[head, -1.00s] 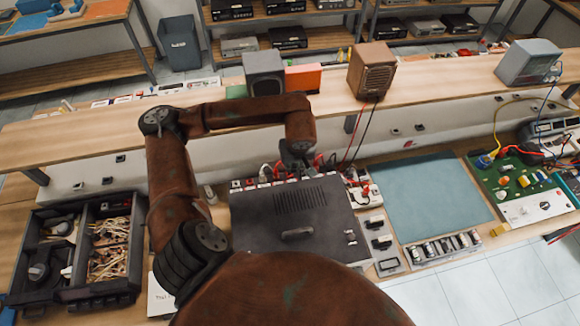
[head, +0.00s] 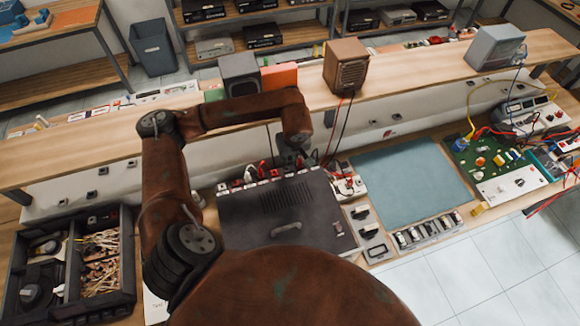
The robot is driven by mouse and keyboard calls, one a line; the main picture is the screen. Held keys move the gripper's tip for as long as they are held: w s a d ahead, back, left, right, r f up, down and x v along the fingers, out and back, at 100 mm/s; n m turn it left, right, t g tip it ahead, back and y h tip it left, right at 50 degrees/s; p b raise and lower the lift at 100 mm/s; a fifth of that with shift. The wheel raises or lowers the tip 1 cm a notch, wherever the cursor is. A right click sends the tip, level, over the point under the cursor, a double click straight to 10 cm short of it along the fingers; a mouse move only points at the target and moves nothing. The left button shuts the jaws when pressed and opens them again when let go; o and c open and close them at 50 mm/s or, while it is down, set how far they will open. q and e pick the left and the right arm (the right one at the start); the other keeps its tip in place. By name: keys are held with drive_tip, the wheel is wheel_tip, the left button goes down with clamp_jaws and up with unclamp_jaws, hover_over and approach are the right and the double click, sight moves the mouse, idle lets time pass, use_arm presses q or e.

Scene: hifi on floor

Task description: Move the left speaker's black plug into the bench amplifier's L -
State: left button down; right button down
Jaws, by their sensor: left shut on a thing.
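The dark bench amplifier (head: 308,206) lies on the bench with its terminal row (head: 250,182) along the far edge; the single labels are too small to read. My left gripper (head: 291,160) is above and just behind that far edge, shut, mostly hidden by my own wrist. What it holds is too small and dark to make out; a thin dark lead runs down close to it. Red and white plugs (head: 262,170) stand in the terminals left of it. The grey speaker (head: 240,74) and the brown speaker (head: 345,66) stand on the raised shelf. My right gripper is not in view.
A power strip with plugs (head: 347,184) is close to the amplifier's right. A blue-grey mat (head: 412,185) is clear. A divided black tray (head: 70,262) sits at left, a green circuit board (head: 490,165) at right. Red and black cables (head: 343,125) hang from the brown speaker.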

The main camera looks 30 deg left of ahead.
sight(287, 171)
use_arm(q)
drive_tip(key=shift+w+a+f+b, duration=0.25)
drive_tip(key=shift+a+f, duration=0.2)
drive_tip(key=shift+f, duration=0.4)
drive_tip(key=shift+w+a+f+b, duration=0.1)
drive_tip(key=shift+w+a+f, duration=0.25)
drive_tip(key=shift+f, duration=0.55)
drive_tip(key=shift+w+a+f+b, duration=0.2)
drive_tip(key=shift+a+f, duration=0.3)
drive_tip(key=shift+f, duration=0.95)
drive_tip(key=shift+b, duration=0.5)
drive_tip(key=shift+f+b, duration=0.75)
drive_tip(key=shift+b, duration=0.05)
idle(0.4)
drive_tip(key=shift+f+b, duration=0.15)
drive_tip(key=shift+b, duration=0.35)
idle(1.0)
drive_tip(key=shift+b, duration=0.4)
idle(1.2)
